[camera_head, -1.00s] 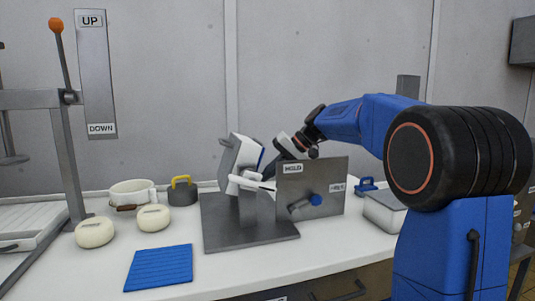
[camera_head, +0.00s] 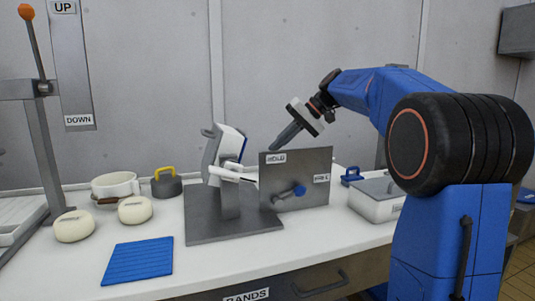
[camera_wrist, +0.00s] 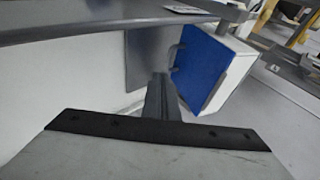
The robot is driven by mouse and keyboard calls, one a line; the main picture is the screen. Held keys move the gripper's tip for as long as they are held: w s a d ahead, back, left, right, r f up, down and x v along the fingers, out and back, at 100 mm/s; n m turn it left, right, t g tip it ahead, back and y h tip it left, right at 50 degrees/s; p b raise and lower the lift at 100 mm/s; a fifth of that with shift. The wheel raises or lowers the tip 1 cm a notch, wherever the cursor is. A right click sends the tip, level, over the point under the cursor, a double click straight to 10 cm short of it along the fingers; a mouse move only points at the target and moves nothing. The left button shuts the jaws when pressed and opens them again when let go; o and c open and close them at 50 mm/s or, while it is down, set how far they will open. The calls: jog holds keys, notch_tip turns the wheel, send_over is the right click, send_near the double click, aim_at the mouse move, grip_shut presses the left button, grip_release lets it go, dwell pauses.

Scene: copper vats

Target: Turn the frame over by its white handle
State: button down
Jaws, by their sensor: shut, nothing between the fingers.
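The frame (camera_head: 221,146), white with a blue face, stands tilted on a grey post above a dark base plate (camera_head: 200,228). Its white handle (camera_head: 232,174) sticks out low toward the right, its end close to the grey upright panel (camera_head: 320,165). My gripper (camera_head: 272,148) is shut and empty, pointing down-left just above the panel's top left edge, to the right of the frame and apart from it. In the wrist view the shut fingers (camera_wrist: 160,85) show beside a blue and white body (camera_wrist: 203,62), likely the frame. The handle's contact with anything is unclear.
The panel carries a blue-tipped lever (camera_head: 292,192) and the labels HOLD and FREE. A blue mat (camera_head: 138,261), two cream rounds (camera_head: 74,227), a white pot (camera_head: 115,185) and a yellow-handled weight (camera_head: 167,183) lie left. A lidded metal box (camera_head: 378,200) stands right.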

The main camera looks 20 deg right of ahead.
jog(key=w+a+f+n+h, duration=0.1)
jog(key=a+f+n+h, duration=0.1)
jog(key=a+f, duration=0.4)
jog(key=shift+a+f+h, duration=0.15)
jog(key=shift+a+h, duration=0.35)
jog(key=shift+a, duration=1.1)
